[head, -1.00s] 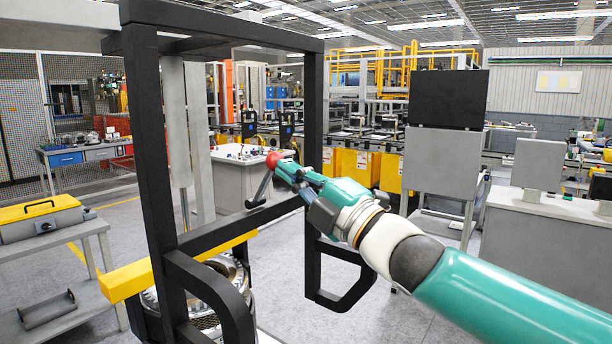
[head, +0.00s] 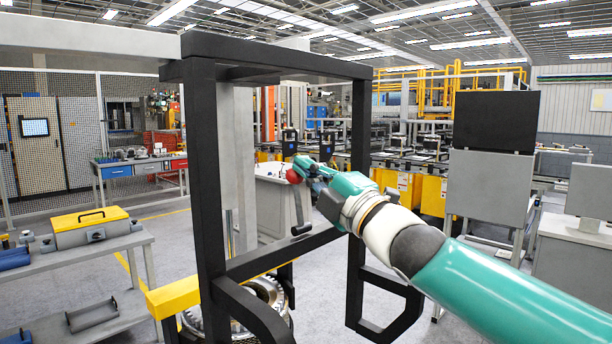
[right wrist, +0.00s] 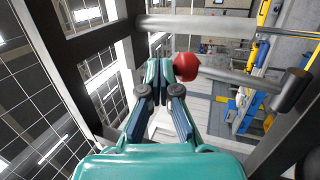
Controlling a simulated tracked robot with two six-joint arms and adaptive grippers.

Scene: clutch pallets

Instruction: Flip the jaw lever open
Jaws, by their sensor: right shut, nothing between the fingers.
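The jaw lever is a dark rod (head: 298,207) with a red ball knob (head: 293,176), pivoted at its lower end on the black frame's crossbar. It stands nearly upright, leaning slightly left in the head view. My right gripper (head: 309,168) is shut and empty, its fingertips right beside the knob. In the right wrist view the red knob (right wrist: 186,67) sits at the right side of the closed fingertips (right wrist: 160,72), seemingly touching; the rod (right wrist: 232,77) runs right to a dark pivot (right wrist: 291,90). My left gripper is not in view.
The black frame (head: 206,170) stands around the lever, with a yellow bar (head: 174,297) at its lower left. A round metal part (head: 262,292) sits low inside it. A grey bench (head: 130,262) with a yellow-topped case (head: 92,226) is at left. A black loop handle (head: 385,325) juts at lower right.

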